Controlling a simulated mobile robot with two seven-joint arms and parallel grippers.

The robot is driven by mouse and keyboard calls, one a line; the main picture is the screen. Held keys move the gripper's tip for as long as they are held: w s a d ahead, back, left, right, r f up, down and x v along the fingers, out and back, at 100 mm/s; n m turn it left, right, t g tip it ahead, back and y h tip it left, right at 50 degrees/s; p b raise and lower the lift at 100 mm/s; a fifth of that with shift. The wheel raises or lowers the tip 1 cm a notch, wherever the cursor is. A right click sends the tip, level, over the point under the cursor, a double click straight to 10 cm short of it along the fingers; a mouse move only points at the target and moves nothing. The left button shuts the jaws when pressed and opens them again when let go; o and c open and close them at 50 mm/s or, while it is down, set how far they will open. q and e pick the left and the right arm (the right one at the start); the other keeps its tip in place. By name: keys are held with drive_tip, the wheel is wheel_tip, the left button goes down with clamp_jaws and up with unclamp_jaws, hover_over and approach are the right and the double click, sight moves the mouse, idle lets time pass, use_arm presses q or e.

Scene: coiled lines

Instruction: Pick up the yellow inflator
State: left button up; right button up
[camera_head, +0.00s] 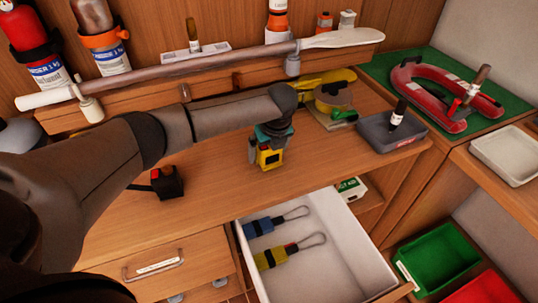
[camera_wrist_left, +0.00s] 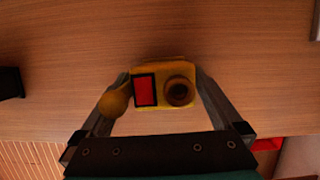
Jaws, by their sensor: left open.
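The yellow inflator (camera_head: 269,158) is a small boxy yellow thing on the wooden worktop, partly hidden under my left gripper (camera_head: 269,146). In the left wrist view the inflator (camera_wrist_left: 164,73) shows a red panel with a black frame and a dark round knob. A yellow rounded part overlaps the left finger there. My left gripper (camera_wrist_left: 160,88) is open, with one finger on each side of the inflator. I cannot tell whether the fingers touch it. My right gripper is not in view.
An open white drawer (camera_head: 355,258) below holds a blue and a yellow tag with wire loops. A black box with a red top (camera_head: 167,182) sits left on the worktop. A grey tray (camera_head: 380,137) stands right. A long pole (camera_head: 190,66) lies across the back.

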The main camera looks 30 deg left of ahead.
use_arm(q)
drive_tip(key=shift+f, duration=0.25)
drive_tip(key=shift+a, duration=0.1)
drive_tip(key=c, duration=1.3)
